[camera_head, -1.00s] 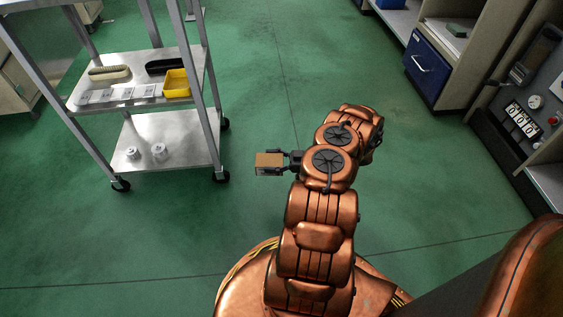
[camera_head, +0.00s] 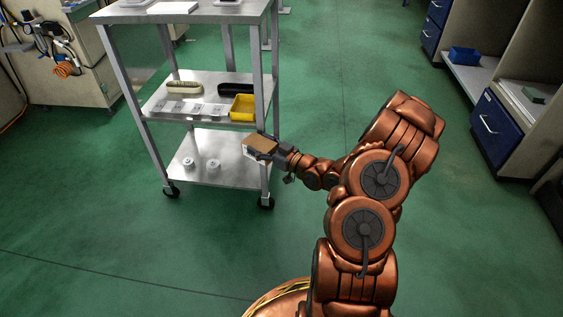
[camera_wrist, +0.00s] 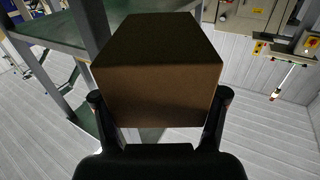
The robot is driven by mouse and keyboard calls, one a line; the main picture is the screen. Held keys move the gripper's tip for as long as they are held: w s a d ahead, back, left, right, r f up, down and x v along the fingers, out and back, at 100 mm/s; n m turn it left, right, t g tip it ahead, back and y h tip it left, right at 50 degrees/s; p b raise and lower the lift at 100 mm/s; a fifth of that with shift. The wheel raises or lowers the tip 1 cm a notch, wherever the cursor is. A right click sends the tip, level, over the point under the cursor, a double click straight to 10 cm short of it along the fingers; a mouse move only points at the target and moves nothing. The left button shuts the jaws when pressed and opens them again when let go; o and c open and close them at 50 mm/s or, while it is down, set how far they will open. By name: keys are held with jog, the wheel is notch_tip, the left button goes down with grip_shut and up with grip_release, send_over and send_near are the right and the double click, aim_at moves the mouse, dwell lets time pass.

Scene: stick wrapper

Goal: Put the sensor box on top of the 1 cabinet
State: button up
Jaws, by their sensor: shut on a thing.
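A small box with a brown top and pale sides (camera_head: 260,143), which I take to be the sensor box, is held in my gripper (camera_head: 268,150). In the wrist view the box (camera_wrist: 160,75) fills the middle, with a black finger of my gripper (camera_wrist: 158,122) on each side of it. The box is in the air, in front of the right post of the metal cart in the head view. It looks slightly tilted there. I cannot tell which piece of furniture is the 1 cabinet.
The metal cart (camera_head: 215,180) has a middle shelf with a yellow bin (camera_head: 243,108) and lower-shelf white rolls (camera_head: 189,162). A beige cabinet (camera_head: 75,75) stands at the far left. Blue-drawer cabinets (camera_head: 497,130) line the right. Green floor between is clear.

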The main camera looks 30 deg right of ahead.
jog(key=w+a+r+m+h, duration=0.1)
jog(key=w+a+r, duration=0.2)
jog(key=r, duration=0.1)
jog(key=w+a+r+h, duration=0.1)
jog(key=w+a+r, duration=0.3)
jog(key=r, duration=0.1)
jog(key=w+a+r+m+t+h, duration=0.1)
jog(key=w+a+r, duration=0.3)
jog(key=r, duration=0.1)
jog(key=shift+a+r+m+h, duration=0.1)
jog(key=shift+m+h, duration=0.2)
jog(key=shift+h, duration=0.1)
jog(key=w+a+r+h, duration=0.1)
jog(key=a+r, duration=0.1)
jog(key=r, duration=0.1)
jog(key=w+a+r+m, duration=0.1)
jog(key=w+a+r, duration=0.1)
jog(key=r, duration=0.1)
jog(key=w+a+r+h, duration=0.1)
jog(key=a+r, duration=0.1)
jog(key=r, duration=0.1)
jog(key=shift+w+m+h, duration=0.2)
jog(key=shift+m+h, duration=0.1)
jog(key=shift+c, duration=0.2)
jog(key=shift+f, duration=0.1)
